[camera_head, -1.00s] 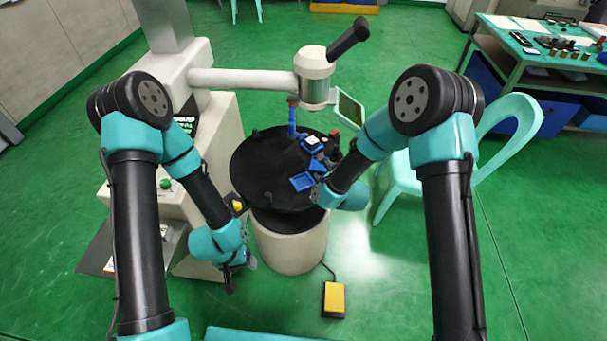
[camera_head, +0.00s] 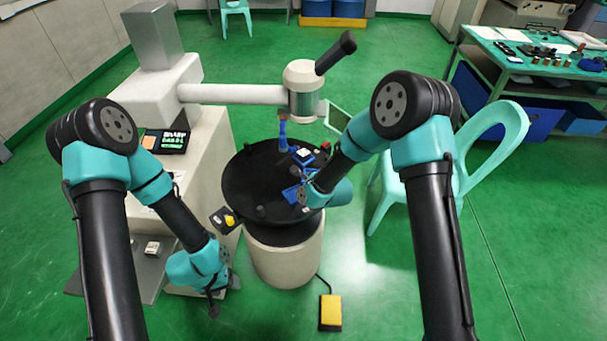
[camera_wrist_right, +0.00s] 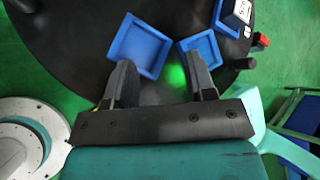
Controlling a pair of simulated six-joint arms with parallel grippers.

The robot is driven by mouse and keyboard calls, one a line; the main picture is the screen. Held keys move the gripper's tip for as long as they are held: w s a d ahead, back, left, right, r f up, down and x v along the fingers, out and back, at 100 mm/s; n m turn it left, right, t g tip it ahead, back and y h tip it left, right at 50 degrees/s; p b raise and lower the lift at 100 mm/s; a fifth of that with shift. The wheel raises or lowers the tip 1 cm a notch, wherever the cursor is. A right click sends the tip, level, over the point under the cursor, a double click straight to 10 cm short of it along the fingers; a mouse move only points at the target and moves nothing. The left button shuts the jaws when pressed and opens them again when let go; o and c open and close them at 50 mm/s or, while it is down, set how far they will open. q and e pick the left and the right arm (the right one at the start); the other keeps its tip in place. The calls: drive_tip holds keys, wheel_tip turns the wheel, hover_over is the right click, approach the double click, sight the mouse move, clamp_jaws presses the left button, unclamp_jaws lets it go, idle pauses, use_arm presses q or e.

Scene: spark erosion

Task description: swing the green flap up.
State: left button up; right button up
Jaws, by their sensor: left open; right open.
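A thin green-tinted panel in a pale frame (camera_head: 337,118) hangs beside the machine's spindle head (camera_head: 304,90) in the head view. It is the only flap-like green part I see, partly hidden by my right arm. My right gripper (camera_wrist_right: 160,80) is open and empty above the black round table (camera_wrist_right: 75,45). Its fingers are close to two blue trays, and the panel is not in the right wrist view. My left gripper (camera_head: 224,297) is open and empty, low at the left front of the table and well away from the panel.
A blue tray (camera_wrist_right: 140,45) and a smaller blue tray (camera_wrist_right: 201,50) sit on the round table. A blue post (camera_head: 283,137) stands on it. A pale green chair (camera_head: 500,125) is at the right. A yellow foot pedal (camera_head: 331,311) lies on the open floor in front.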

drive_tip(key=s+d+f+n+g, duration=0.2)
drive_tip(key=s+d+n, duration=0.4)
drive_tip(key=s, duration=0.3)
drive_tip(key=s+d+f+n+g+h, duration=0.1)
drive_tip(key=s+d+f+n+g, duration=0.2)
drive_tip(key=s, duration=0.7)
drive_tip(key=s+d+f+n+g+h, duration=0.1)
drive_tip(key=s+d+f+n+g, duration=0.1)
drive_tip(key=s+d+f+n, duration=0.4)
drive_tip(key=s+d+n, duration=0.4)
drive_tip(key=d, duration=0.1)
drive_tip(key=shift+s+f+g, duration=0.15)
drive_tip(key=shift+f+g, duration=0.05)
drive_tip(key=shift+g, duration=0.2)
